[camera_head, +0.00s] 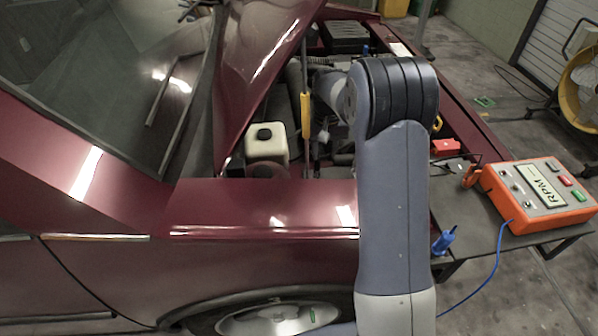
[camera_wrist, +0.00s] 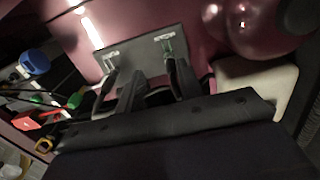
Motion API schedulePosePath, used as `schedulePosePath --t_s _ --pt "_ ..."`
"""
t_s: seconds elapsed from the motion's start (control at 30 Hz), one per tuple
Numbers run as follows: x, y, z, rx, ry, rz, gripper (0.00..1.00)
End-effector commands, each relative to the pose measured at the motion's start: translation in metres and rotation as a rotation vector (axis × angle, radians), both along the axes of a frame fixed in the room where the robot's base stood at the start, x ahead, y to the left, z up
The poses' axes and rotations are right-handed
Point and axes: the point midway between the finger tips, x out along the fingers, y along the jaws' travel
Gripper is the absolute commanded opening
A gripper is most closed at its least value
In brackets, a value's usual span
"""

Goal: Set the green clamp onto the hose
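My gripper (camera_wrist: 138,56) shows in the wrist view with its two dark fingers spread apart and nothing clear between them. A pale greenish patch shows at each fingertip. In the head view my arm hides the gripper. I cannot pick out the green clamp for certain. A small green thing (camera_wrist: 75,100) lies at the left of the wrist view, beside a red one, away from the fingers. In the head view a green piece (camera_head: 484,102) lies on the floor at the right. The hose is not clear; dark hoses (camera_head: 294,75) in the engine bay are partly hidden.
A maroon fender (camera_head: 260,205) and raised hood (camera_head: 262,60) border the engine bay. A white reservoir (camera_head: 266,148) stands near the fender. An orange RPM meter (camera_head: 537,195) and a blue clip (camera_head: 445,240) rest on a dark side table. A red box (camera_head: 445,147) sits behind it.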

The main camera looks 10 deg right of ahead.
Motion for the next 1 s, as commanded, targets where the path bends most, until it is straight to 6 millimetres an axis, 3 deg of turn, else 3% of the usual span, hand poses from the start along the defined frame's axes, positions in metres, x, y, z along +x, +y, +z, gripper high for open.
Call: schedulePosePath --t_s 0.27,0.7,1.0 --pt "-0.001 0.000 -0.021 0.000 0.004 -0.001 0.35" --pt "-0.001 0.000 -0.097 0.000 0.002 0.000 0.35" --pt "0.000 0.000 -0.112 0.000 0.000 -0.001 0.35"
